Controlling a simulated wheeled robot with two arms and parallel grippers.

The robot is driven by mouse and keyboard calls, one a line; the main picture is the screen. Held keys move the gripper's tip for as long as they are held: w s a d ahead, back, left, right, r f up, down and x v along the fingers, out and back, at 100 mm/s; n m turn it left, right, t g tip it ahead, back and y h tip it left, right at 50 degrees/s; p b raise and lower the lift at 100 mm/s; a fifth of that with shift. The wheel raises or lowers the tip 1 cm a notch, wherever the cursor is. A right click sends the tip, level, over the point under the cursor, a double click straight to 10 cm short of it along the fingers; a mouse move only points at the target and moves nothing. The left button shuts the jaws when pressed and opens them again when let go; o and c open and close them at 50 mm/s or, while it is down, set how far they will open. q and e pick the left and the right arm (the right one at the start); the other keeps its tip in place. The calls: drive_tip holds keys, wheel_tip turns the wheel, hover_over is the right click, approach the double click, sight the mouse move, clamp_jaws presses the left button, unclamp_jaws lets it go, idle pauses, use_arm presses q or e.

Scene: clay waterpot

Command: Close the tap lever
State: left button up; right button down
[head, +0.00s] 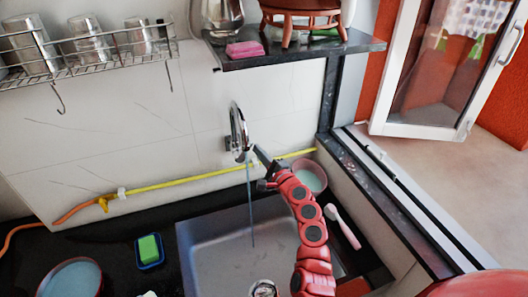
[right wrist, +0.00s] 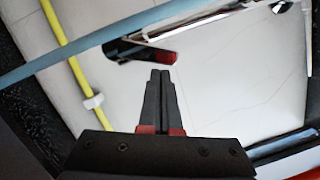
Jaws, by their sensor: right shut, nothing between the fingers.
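The chrome tap (head: 238,128) is mounted on the white tiled wall above the sink, with its spout curving up and over. A thin bluish stream of water (head: 250,205) falls from it into the sink (head: 212,255). My right gripper (head: 258,153) is beside the tap's lower part, just right of the stream. In the right wrist view its fingers (right wrist: 161,75) are together and empty. Just beyond the fingertips there is a dark, shiny tap part (right wrist: 140,51) with a red end. I cannot tell the lever apart clearly, nor whether the fingertips touch it. My left gripper is out of view.
A yellow hose (head: 180,182) runs along the wall behind the tap. A pink bowl (head: 311,177) and a white-and-pink brush (head: 343,227) lie right of my arm. A green sponge in a blue dish (head: 149,250) is left. A dark shelf (head: 300,50) hangs above.

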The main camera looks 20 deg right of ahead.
drive_tip(key=shift+a+r+n, duration=0.2)
drive_tip(key=shift+r+n, duration=0.15)
drive_tip(key=shift+n, duration=0.35)
drive_tip(key=shift+a+r+n+g+p, duration=0.1)
drive_tip(key=shift+a+r+n+g, duration=0.2)
drive_tip(key=shift+n, duration=0.4)
drive_tip(key=shift+a+r+n+g+p, duration=0.1)
drive_tip(key=shift+a+r+n+g, duration=0.2)
drive_tip(key=shift+n, duration=0.4)
drive_tip(key=shift+a+r+n+g+p, duration=0.15)
drive_tip(key=shift+a+n, duration=0.25)
drive_tip(key=shift+n, duration=0.3)
